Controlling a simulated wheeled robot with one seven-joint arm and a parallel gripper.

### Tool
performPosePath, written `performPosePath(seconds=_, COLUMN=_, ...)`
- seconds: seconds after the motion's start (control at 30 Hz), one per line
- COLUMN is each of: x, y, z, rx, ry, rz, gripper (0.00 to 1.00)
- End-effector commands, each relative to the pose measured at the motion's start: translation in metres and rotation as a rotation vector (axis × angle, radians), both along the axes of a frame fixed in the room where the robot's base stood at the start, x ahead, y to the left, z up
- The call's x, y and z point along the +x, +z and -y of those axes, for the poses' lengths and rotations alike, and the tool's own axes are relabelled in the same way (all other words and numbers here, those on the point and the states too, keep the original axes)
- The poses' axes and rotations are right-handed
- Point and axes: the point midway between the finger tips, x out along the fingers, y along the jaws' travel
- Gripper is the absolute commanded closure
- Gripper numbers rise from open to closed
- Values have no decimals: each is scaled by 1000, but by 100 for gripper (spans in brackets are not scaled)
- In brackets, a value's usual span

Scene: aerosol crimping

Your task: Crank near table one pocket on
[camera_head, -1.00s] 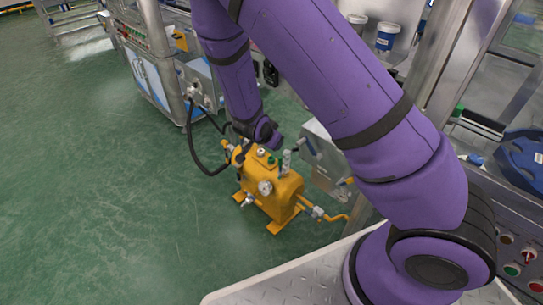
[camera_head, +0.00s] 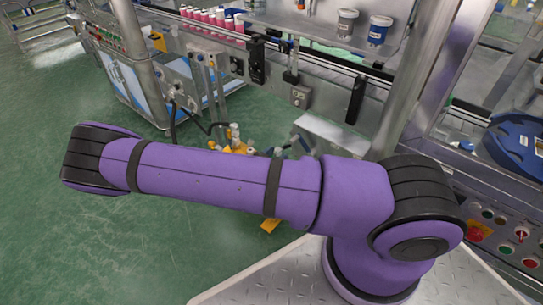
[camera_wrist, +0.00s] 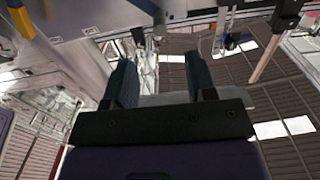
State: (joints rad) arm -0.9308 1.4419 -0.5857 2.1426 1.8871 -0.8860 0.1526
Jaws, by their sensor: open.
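My gripper (camera_wrist: 161,72) shows in the wrist view with its two fingers spread and empty. In the head view my arm stretches to the left across the picture, and its far end bends away, so the gripper is out of sight there. I cannot make out with certainty a crank or a pocketed table in either view. A blue round part (camera_head: 518,142) lies at the right edge on the machine; I cannot tell whether it is the table.
A row of pink cans (camera_head: 212,20) stands along the machine's back. Grey and blue tubs (camera_head: 378,32) sit on a shelf. A yellow pump unit (camera_head: 240,148) is mostly hidden behind my arm. A button panel (camera_head: 510,240) is at the lower right. Green floor (camera_head: 50,240) lies open at left.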

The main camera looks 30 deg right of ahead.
Motion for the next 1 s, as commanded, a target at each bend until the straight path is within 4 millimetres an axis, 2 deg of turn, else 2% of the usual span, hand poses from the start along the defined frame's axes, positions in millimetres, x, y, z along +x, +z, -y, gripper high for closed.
performPosePath(seconds=0.17, x=3, y=0, z=11, rx=-1, ry=-1, rz=1, gripper=49)
performPosePath(seconds=0.7, x=25, y=0, z=71, rx=0, ry=-1, rz=0, gripper=49)
performPosePath(seconds=1.0, x=30, y=0, z=83, rx=2, ry=0, rz=0, gripper=49)
